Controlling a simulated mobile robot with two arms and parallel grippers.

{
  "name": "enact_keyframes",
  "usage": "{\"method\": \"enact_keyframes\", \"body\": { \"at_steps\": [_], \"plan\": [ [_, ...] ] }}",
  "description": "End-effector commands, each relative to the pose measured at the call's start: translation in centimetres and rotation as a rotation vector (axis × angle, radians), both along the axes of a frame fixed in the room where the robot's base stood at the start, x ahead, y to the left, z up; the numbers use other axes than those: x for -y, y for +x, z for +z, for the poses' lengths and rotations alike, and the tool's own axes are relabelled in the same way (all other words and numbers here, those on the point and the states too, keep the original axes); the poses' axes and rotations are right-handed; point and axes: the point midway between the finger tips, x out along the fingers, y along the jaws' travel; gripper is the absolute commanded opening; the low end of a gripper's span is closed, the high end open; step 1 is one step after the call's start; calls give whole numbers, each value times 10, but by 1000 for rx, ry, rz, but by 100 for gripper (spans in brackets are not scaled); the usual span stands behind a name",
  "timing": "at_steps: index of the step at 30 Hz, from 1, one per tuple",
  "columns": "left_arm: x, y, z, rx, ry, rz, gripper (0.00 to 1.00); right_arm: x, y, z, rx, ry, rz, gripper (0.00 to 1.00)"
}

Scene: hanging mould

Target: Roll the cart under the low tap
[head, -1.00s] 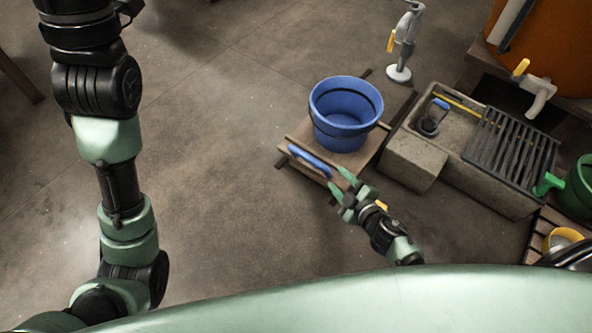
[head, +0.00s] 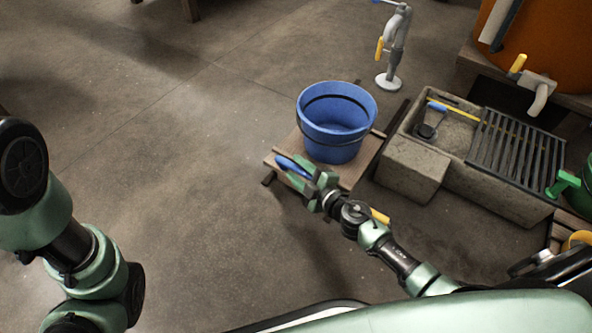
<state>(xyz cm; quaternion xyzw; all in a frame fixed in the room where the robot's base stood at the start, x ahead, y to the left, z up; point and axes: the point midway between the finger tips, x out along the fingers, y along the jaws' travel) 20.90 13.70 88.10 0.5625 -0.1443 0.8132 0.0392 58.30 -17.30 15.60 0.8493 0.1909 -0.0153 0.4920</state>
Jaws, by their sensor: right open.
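The low wooden cart (head: 358,173) stands on the floor with a blue bucket (head: 337,125) upright on it. A blue handle (head: 287,164) is at its near left edge. My right gripper (head: 302,174) is open at the handle, its fingers around or just beside it; I cannot tell whether they touch it. One tap (head: 540,97) with a yellow lever sticks out of the orange barrel at the upper right. A grey standing tap (head: 393,50) with a yellow lever stands behind the cart. My left arm shows at the left; its gripper is out of view.
A stone trough (head: 416,178) with a dark slatted rack (head: 515,150) stands close right of the cart. A dark brush-like tool (head: 430,125) lies in it. A green can (head: 570,185) is at the right edge. The floor left of the cart is clear.

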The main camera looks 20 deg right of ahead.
Motion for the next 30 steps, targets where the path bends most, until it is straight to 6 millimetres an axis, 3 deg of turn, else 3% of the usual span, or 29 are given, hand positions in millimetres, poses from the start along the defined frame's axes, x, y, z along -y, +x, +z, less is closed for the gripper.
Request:
{"method": "enact_keyframes", "body": {
  "at_steps": [11,16,30],
  "plan": [
    [0,0,-2,0,1,0,36,-3,8,-2,-1,1,0,41],
    [0,0,-2,0,1,0,36,-3,8,-2,0,1,0,0],
    [0,0,-2,-1,1,1,36,-3,8,-2,-1,1,0,0]
  ]
}}
